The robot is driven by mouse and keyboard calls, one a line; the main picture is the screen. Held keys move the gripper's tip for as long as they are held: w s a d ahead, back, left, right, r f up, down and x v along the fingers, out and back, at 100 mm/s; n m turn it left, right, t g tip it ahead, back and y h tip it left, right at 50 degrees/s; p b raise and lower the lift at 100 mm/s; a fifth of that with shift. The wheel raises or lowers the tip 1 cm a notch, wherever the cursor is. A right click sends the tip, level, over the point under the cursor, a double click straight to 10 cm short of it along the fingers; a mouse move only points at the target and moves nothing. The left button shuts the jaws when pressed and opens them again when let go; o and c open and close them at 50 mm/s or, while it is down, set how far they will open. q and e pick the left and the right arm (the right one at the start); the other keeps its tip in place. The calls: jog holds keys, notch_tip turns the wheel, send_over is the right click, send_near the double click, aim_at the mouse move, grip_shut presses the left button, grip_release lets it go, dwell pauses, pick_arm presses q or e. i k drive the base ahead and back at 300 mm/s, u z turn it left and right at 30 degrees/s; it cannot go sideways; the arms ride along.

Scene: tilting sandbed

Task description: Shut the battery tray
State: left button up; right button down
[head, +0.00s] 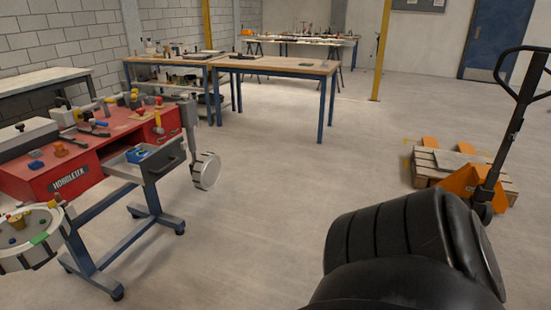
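A red bench unit (45,180) on a blue wheeled frame stands at the left in the head view. A grey drawer-like tray (121,168), which looks like the battery tray, is pulled out from its front. A dark front panel with a handle (165,161) faces the lower right. A blue item (139,155) with a little yellow lies inside. The tray's back end is hidden under the bench top. Neither of my grippers shows. A large black link of my arm fills the lower right, far from the tray.
Tools and small parts crowd the red bench top. A grey and white drum (206,171) stands out just right of the tray. A pallet jack (482,180) stands right. The middle floor is clear.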

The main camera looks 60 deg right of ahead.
aim_at(163, 160)
jog(key=z, duration=1.15)
jog(key=i, duration=2)
